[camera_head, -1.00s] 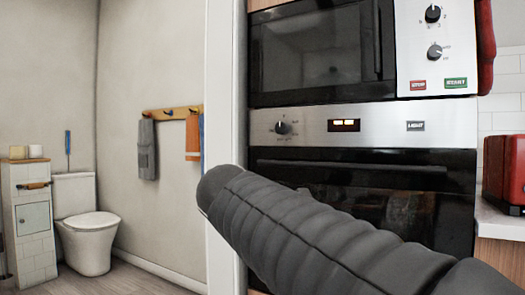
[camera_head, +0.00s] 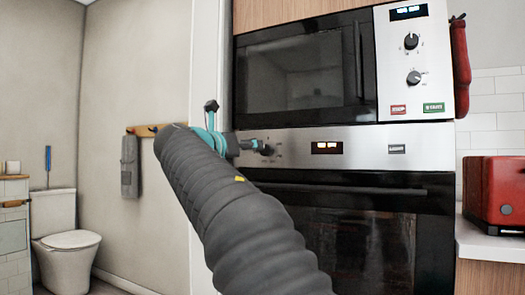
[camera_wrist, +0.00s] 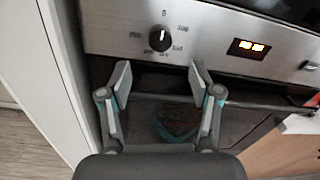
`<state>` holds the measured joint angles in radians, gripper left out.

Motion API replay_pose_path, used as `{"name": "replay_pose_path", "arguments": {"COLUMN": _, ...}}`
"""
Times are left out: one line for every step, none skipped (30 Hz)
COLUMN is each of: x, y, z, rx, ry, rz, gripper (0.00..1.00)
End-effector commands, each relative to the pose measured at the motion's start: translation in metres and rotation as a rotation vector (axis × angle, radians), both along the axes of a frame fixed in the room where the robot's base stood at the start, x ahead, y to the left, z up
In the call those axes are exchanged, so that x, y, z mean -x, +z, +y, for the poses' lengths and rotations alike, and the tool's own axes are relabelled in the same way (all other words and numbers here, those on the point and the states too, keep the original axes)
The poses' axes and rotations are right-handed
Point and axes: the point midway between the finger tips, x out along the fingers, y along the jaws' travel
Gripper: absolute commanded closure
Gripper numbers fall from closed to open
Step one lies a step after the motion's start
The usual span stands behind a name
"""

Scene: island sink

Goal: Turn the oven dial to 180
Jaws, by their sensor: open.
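The oven dial (camera_wrist: 160,39) is a round black knob with a white pointer line on the steel panel of the oven. Its pointer looks turned up toward the 0 mark; the smaller numbers around it are hard to read. My gripper (camera_wrist: 160,72) is open and empty, its two grey fingers spread on either side, with the dial above and between the fingertips in the wrist view. In the head view, my gripper (camera_head: 258,145) is at the panel, beside the dial (camera_head: 268,151), and partly hides it. I cannot tell whether they touch.
The oven handle (camera_head: 340,189) runs below. A microwave (camera_head: 300,75) with two knobs is above. A white wall edge (camera_wrist: 55,80) stands close left. A red toaster (camera_head: 494,190) is right.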

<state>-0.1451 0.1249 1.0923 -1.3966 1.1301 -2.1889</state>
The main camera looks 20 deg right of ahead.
Motion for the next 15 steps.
{"name": "replay_pose_path", "arguments": {"x": -0.006, "y": -0.001, "z": -0.010, "rx": 0.000, "ry": -0.004, "rz": 0.000, "gripper": 0.37}}
{"name": "replay_pose_path", "arguments": {"x": -0.009, "y": 0.000, "z": -0.015, "rx": 0.000, "ry": -0.004, "rz": 0.000, "gripper": 0.37}}
{"name": "replay_pose_path", "arguments": {"x": -0.014, "y": 0.000, "z": -0.020, "rx": 0.000, "ry": -0.003, "rz": 0.001, "gripper": 0.37}}
{"name": "replay_pose_path", "arguments": {"x": -0.017, "y": -0.001, "z": -0.025, "rx": 0.000, "ry": -0.003, "rz": 0.002, "gripper": 0.37}}
{"name": "replay_pose_path", "arguments": {"x": -0.020, "y": 0.000, "z": -0.030, "rx": -0.001, "ry": -0.003, "rz": 0.001, "gripper": 0.37}}
{"name": "replay_pose_path", "arguments": {"x": -0.024, "y": 0.000, "z": -0.035, "rx": 0.000, "ry": -0.002, "rz": 0.000, "gripper": 0.37}}
{"name": "replay_pose_path", "arguments": {"x": -0.028, "y": 0.000, "z": -0.040, "rx": 0.000, "ry": -0.003, "rz": 0.000, "gripper": 0.37}}
{"name": "replay_pose_path", "arguments": {"x": -0.031, "y": 0.000, "z": -0.044, "rx": -0.001, "ry": -0.003, "rz": -0.001, "gripper": 0.37}}
{"name": "replay_pose_path", "arguments": {"x": -0.034, "y": 0.000, "z": -0.049, "rx": -0.001, "ry": -0.001, "rz": 0.000, "gripper": 0.37}}
{"name": "replay_pose_path", "arguments": {"x": -0.037, "y": 0.000, "z": -0.053, "rx": -0.001, "ry": -0.001, "rz": 0.000, "gripper": 0.37}}
{"name": "replay_pose_path", "arguments": {"x": -0.039, "y": 0.000, "z": -0.056, "rx": 0.000, "ry": -0.002, "rz": 0.000, "gripper": 0.37}}
{"name": "replay_pose_path", "arguments": {"x": -0.042, "y": 0.000, "z": -0.060, "rx": -0.001, "ry": -0.001, "rz": 0.000, "gripper": 0.37}}
{"name": "replay_pose_path", "arguments": {"x": -0.044, "y": 0.000, "z": -0.062, "rx": -0.001, "ry": -0.001, "rz": 0.000, "gripper": 0.37}}
{"name": "replay_pose_path", "arguments": {"x": -0.046, "y": 0.000, "z": -0.065, "rx": -0.001, "ry": 0.000, "rz": -0.001, "gripper": 0.37}}
{"name": "replay_pose_path", "arguments": {"x": -0.048, "y": 0.000, "z": -0.068, "rx": -0.001, "ry": 0.000, "rz": -0.002, "gripper": 0.37}}
